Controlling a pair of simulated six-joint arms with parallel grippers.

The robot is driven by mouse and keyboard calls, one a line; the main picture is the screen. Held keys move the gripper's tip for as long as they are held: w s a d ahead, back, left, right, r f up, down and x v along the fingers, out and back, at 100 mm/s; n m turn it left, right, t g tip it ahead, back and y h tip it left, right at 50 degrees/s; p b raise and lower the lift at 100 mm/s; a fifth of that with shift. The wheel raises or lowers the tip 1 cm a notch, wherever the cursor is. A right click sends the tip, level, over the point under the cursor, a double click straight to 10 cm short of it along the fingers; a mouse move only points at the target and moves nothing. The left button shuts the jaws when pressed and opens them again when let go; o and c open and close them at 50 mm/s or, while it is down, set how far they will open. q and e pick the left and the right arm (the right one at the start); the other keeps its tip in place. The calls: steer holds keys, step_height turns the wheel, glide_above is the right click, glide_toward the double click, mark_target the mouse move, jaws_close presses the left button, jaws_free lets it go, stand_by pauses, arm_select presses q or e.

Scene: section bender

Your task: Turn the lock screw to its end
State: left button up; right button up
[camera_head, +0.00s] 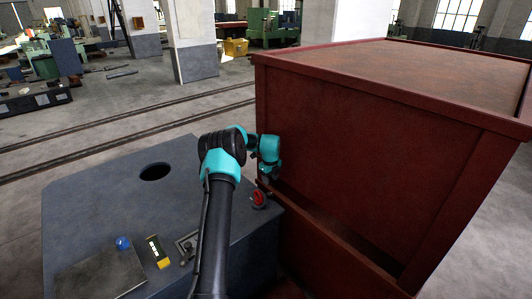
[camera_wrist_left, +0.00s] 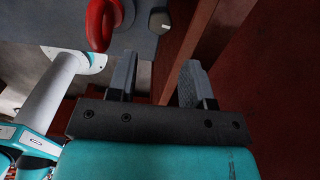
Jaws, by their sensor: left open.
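In the head view the left wrist (camera_head: 268,150) hangs above the red ring, and the fingers are hard to make out.
The large red cabinet (camera_head: 350,140) stands close on the right. The table's back left is clear.

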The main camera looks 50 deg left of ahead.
arm_select(q)
step_height(320, 180, up, 8)
glide_above(270, 194)
steer(key=a+r+n, duration=0.1)
steer(key=a+r+n+t+y, duration=0.1)
steer(key=r+n, duration=0.1)
steer(key=a+r+n, duration=0.1)
steer(key=n, duration=0.1)
steer(key=shift+w+a+r+y, duration=0.25)
steer(key=shift+r+y, duration=0.05)
steer(key=shift+y, duration=0.1)
steer(key=d+f+m+y, duration=0.1)
steer(key=d+f+m, duration=0.1)
steer(key=d, duration=0.1)
steer(key=d+f+m+y, duration=0.1)
steer(key=d+f+m, duration=0.1)
steer(key=d, duration=0.2)
steer(key=s+d+f+m, duration=0.1)
steer(key=d+m, duration=0.1)
steer(key=d, duration=0.1)
steer(key=shift+d+f+g+y, duration=0.2)
steer(key=shift+f+g+y, duration=0.1)
steer(key=shift+f+y, duration=0.1)
steer(key=x, duration=1.7)
steer(key=shift+f, duration=0.25)
